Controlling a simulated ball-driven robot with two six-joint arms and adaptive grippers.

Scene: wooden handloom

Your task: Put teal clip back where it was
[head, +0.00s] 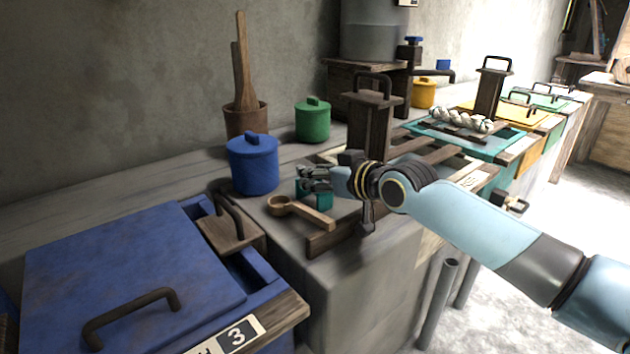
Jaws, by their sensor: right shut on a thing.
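The teal clip (317,200) shows as a small teal piece at the fingers of my right gripper (308,177), on the grey counter. My right gripper is shut on it; the fingers hide its upper part. I cannot tell whether its underside touches the counter. My right arm reaches in from the right across the wooden frame. My left gripper is not in view.
A wooden scoop (300,212) lies just in front of the clip. A blue lidded pot (253,166) stands to the left, a green one (312,122) behind. A blue vat (130,265) fills the lower left. A wooden post with a handle (368,128) rises behind my gripper.

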